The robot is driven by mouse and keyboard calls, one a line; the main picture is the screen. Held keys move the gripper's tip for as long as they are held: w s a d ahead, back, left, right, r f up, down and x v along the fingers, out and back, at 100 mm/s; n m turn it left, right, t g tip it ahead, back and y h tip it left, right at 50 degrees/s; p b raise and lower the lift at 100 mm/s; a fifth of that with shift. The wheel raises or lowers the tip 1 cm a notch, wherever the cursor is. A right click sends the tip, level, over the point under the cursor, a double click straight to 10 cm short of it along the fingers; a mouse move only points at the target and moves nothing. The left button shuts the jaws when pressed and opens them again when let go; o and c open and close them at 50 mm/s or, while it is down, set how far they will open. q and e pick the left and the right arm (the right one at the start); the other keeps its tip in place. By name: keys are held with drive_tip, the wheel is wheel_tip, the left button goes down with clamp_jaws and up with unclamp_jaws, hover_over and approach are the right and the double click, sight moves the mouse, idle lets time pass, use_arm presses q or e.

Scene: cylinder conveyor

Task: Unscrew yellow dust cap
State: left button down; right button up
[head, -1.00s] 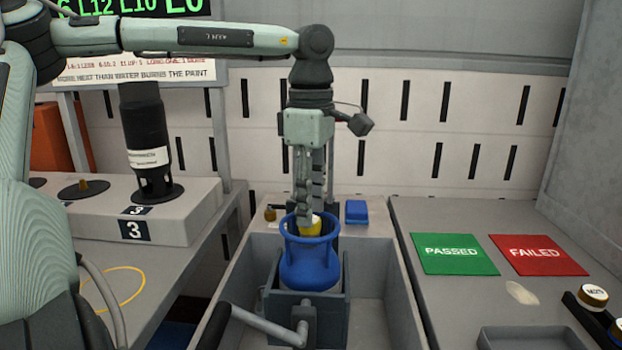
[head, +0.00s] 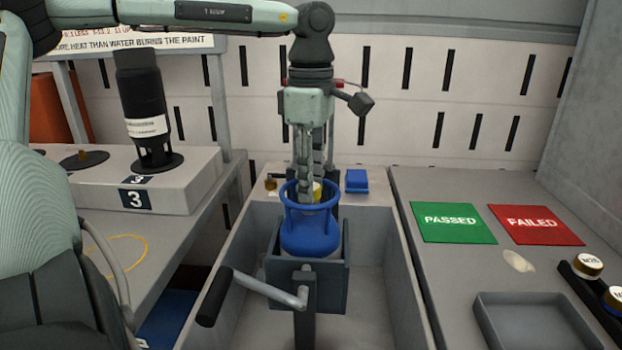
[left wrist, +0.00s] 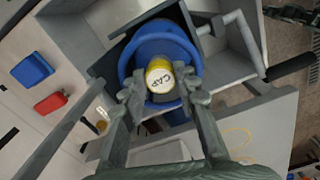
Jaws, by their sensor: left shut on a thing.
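A blue gas cylinder (head: 308,240) with a ring collar stands upright in a grey clamp holder (head: 335,285) in the middle of the head view. The yellow dust cap (head: 317,192) sits inside the collar, mostly hidden there by my fingers. In the left wrist view the cap (left wrist: 160,74) shows the word CAP on its top, with the blue collar (left wrist: 133,58) around it. My left gripper (head: 305,198) points straight down into the collar. Its fingers (left wrist: 160,84) are shut on the cap from both sides. My right gripper is not in view.
The clamp has a crank handle (head: 255,288) at its front. A blue block (head: 357,180) lies behind the cylinder, and a red block (left wrist: 51,103) shows in the left wrist view. Green PASSED (head: 453,222) and red FAILED (head: 536,224) mats lie right, beyond the trough wall.

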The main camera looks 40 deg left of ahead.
use_arm(q)
drive_tip(key=c, duration=1.4)
unclamp_jaws()
drive_tip(key=shift+a, duration=0.1)
drive_tip(key=shift+c, duration=0.5)
clamp_jaws()
drive_tip(key=shift+o, duration=1.4)
unclamp_jaws()
